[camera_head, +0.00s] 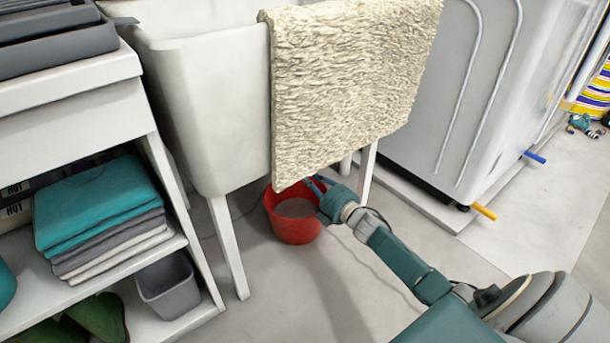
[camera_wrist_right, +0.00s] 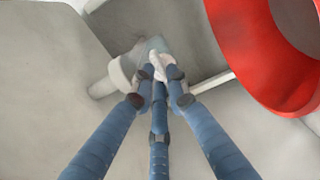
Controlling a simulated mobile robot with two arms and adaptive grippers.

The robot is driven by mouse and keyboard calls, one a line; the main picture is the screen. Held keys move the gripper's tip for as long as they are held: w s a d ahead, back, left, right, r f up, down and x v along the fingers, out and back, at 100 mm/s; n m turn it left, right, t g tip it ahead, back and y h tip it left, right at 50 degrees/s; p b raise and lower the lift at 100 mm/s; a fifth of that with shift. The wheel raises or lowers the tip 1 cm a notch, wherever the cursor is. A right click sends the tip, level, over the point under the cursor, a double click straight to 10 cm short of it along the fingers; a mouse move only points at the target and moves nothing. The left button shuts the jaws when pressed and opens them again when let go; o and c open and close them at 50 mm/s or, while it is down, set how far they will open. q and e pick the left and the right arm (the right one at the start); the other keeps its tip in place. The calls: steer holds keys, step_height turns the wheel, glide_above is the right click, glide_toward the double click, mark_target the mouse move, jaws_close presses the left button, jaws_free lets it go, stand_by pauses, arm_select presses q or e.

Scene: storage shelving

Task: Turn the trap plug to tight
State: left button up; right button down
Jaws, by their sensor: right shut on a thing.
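In the right wrist view, a small whitish trap plug (camera_wrist_right: 158,68) sits between the fingertips of my right gripper (camera_wrist_right: 160,78). The three blue fingers are closed in on it from several sides. A pale trap pipe (camera_wrist_right: 120,75) runs just behind the plug. In the head view, my right gripper (camera_head: 318,184) reaches under the white sink (camera_head: 215,110), at the rim of a red bucket (camera_head: 293,225). The hanging towel and sink hide the trap and plug there. How tight the plug sits cannot be told. My left gripper is not in view.
A cream shaggy towel (camera_head: 350,85) hangs over the sink's edge, just above my right gripper. White sink legs (camera_head: 228,245) stand near the bucket. A shelf unit with folded towels (camera_head: 100,215) is at left, a white appliance (camera_head: 470,110) at right. The front floor is clear.

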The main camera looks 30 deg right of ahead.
steer(key=shift+f, duration=0.1)
steer(key=c, duration=1.7)
jaws_free()
steer(key=s, duration=0.8)
steer(key=s+d, duration=0.1)
steer(key=s, duration=0.3)
